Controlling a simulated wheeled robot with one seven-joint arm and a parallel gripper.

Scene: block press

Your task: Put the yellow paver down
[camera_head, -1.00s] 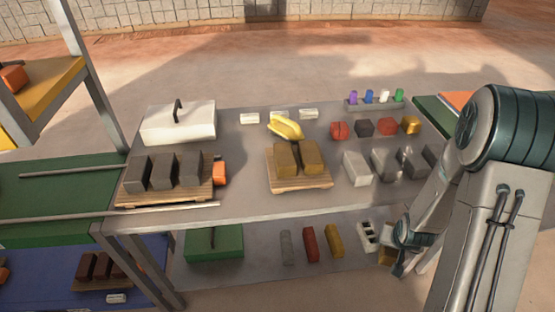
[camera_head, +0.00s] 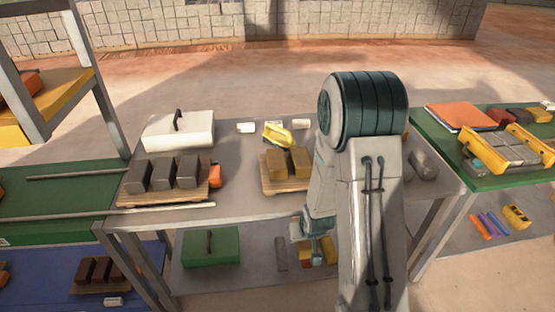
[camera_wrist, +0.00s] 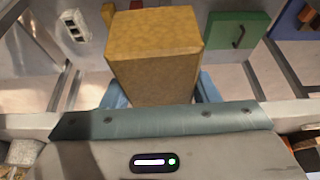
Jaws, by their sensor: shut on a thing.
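The yellow paver (camera_wrist: 153,55) fills the upper middle of the wrist view. My gripper (camera_wrist: 160,92) is shut on it, with a blue finger at each side. In the head view my gripper (camera_head: 318,238) is low at the front of the grey table, over the lower shelf. My arm and gripper hide most of the paver there. Two more yellow-brown pavers stand side by side on a wooden pallet (camera_head: 290,188) on the tabletop.
Three dark blocks (camera_head: 165,174) stand on another pallet, with a white handled box (camera_head: 178,131) behind. A yellow tool (camera_head: 277,134) lies behind the yellow-brown pavers. The lower shelf holds a green box (camera_head: 210,248) and coloured bars.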

